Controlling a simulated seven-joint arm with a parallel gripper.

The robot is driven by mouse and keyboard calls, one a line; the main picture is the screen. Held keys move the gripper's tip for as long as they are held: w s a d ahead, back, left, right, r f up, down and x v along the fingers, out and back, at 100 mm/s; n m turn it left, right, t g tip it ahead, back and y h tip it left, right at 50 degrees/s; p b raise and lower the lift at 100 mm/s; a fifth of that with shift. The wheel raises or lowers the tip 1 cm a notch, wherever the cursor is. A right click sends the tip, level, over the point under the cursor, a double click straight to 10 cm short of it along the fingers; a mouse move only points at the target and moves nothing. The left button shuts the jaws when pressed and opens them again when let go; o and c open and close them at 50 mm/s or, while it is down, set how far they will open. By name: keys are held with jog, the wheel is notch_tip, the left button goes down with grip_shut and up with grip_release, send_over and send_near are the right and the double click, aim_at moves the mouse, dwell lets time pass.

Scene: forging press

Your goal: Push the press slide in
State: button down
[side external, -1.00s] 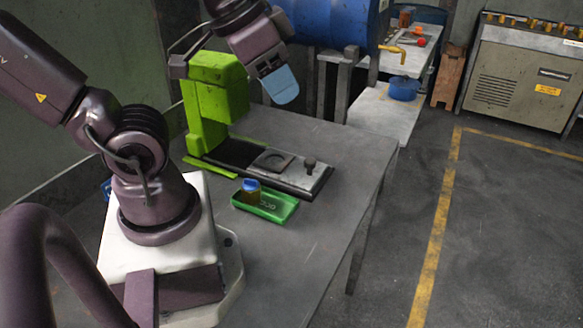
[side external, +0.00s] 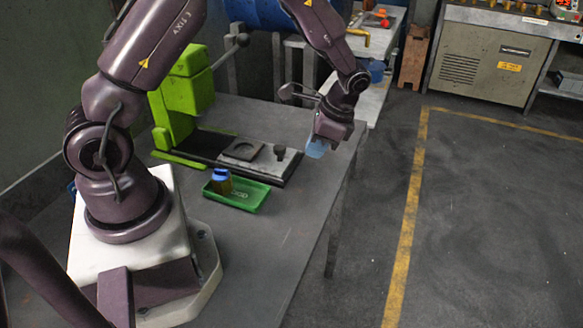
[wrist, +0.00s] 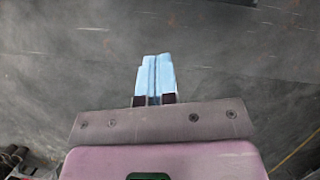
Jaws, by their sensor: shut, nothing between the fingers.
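The green press (side external: 180,100) stands on the table toward the back left. Its slide, a grey plate with a square die recess (side external: 243,150) and a dark knob (side external: 280,152) near its right end, extends out to the right from the press along a dark rail. My gripper (side external: 317,149) is beyond the right end of the slide, near the table's right edge, apart from the knob. Its blue fingers point down and are closed together. In the wrist view the blue fingers (wrist: 155,78) are side by side with nothing between them; neither press nor slide shows clearly there.
A green tray (side external: 250,196) holding a blue-capped jar (side external: 221,180) lies in front of the slide. A blue drum (side external: 262,12) and a side bench are behind. The table (side external: 270,235) is clear at front right.

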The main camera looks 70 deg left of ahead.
aim_at(240, 157)
jog(key=a+f+m, duration=0.1)
jog(key=f, duration=0.2)
jog(key=a+f+m, duration=0.1)
jog(key=f, duration=0.2)
jog(key=a+f+m, duration=0.1)
jog(key=a+f, duration=0.1)
jog(key=f, duration=0.2)
jog(key=shift+w+f+y, duration=0.1)
jog(key=shift+y, duration=0.2)
jog(key=shift+s+a, duration=1.1)
jog(key=shift+a, duration=0.1)
jog(key=shift+s+a, duration=0.25)
jog(key=shift+s, duration=0.05)
jog(key=s+a, duration=0.9)
jog(key=shift+s+a, duration=0.4)
jog(key=shift+w+d, duration=0.1)
